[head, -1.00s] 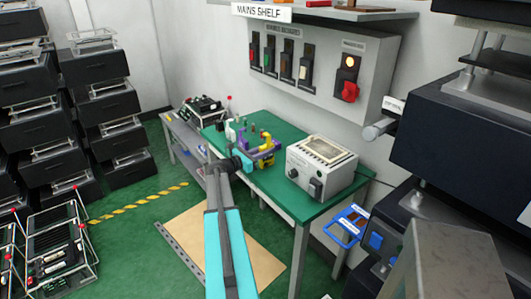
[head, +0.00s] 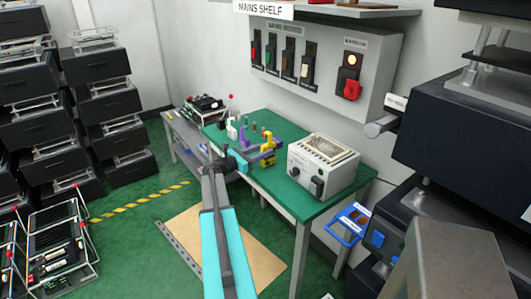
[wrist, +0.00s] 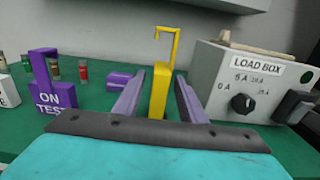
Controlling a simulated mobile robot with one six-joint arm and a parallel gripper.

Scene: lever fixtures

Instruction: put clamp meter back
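My gripper shows in the wrist view (wrist: 160,78) with its two lavender fingers apart. A yellow upright piece with a hooked top (wrist: 159,95) stands between the fingers, and green bench shows on both sides of it. In the head view the yellow piece (head: 267,141) is on the green bench just beyond my arm's end. A purple hooked stand marked ON TEST (wrist: 53,95) is to the left in the wrist view. A low purple block (wrist: 118,81) lies just left of the fingers. No thing is labelled as the clamp meter, and I cannot tell which it is.
The load box (wrist: 243,84) stands close on the right; it also shows in the head view (head: 322,165). Small jars (wrist: 83,70) are behind the ON TEST stand. A wall panel with switches (head: 318,68) hangs above the bench (head: 290,198). Dark equipment (head: 470,150) fills the right side.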

